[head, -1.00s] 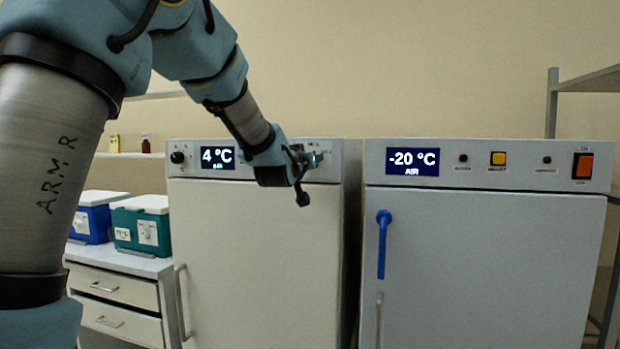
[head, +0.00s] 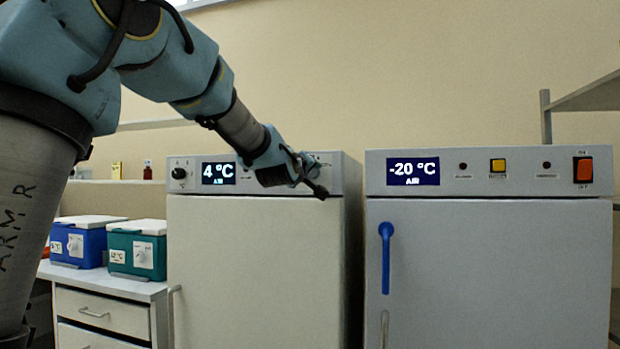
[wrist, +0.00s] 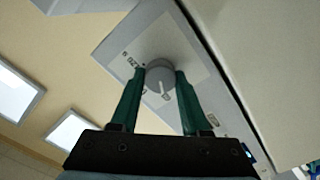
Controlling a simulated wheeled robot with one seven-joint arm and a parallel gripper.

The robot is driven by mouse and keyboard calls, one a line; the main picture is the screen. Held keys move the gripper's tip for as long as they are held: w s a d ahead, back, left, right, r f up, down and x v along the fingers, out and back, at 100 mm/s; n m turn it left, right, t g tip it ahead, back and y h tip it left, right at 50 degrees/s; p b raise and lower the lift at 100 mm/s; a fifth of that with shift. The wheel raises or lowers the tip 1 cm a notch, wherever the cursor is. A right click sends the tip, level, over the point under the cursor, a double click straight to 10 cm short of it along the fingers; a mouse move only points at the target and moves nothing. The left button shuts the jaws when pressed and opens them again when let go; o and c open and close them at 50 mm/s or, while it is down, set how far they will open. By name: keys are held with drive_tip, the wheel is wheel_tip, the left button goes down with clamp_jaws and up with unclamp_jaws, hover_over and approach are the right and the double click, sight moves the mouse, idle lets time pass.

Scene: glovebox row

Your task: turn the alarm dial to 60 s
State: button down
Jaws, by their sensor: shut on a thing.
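The alarm dial (wrist: 159,77) is a round grey knob with a pale mark on its rim. It sits on a light label plate with small markings too blurred to read surely. My gripper (wrist: 161,73) has its two green fingers on either side of the dial, shut on it. In the head view my gripper (head: 312,170) is at the right end of the control panel (head: 267,187) of the 4 °C fridge. It hides the dial there.
The 4 °C display (head: 218,174) and a black knob (head: 179,173) are on the same panel, left of my gripper. The -20 °C freezer (head: 490,260) stands to the right, with a blue handle (head: 386,255). Blue (head: 85,242) and green (head: 136,250) boxes stand at left.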

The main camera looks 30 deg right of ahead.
idle(0.4)
drive_tip(key=shift+c, duration=1.9)
unclamp_jaws()
drive_tip(key=b+v, duration=0.3)
drive_tip(key=v, duration=0.7)
drive_tip(key=shift+s+a, duration=0.3)
